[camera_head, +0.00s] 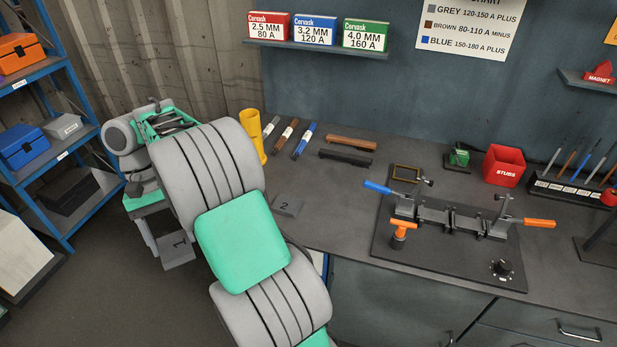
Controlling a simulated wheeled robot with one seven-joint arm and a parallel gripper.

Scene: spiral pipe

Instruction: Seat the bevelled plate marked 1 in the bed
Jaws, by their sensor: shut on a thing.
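The grey plate marked 1 (180,244) is at the left, off the bench edge and above the floor. My gripper (154,238) is shut on it, and my arm covers part of the wrist area. The bed (450,217) is the dark clamp fixture on a black base plate (425,262) on the bench at the right. It has a blue-handled clamp (380,187) at its left and an orange-handled clamp (535,222) at its right. No plate is clearly visible in the bed. My gripper and plate 1 are far to the left of it.
Plate 2 (290,206) lies on the bench near its left end. An orange T-handle (402,230) and a knob (502,267) stand on the base plate. A red STUBS bin (503,165) and an electrode rack (570,188) stand behind. A blue shelf (55,150) is left.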

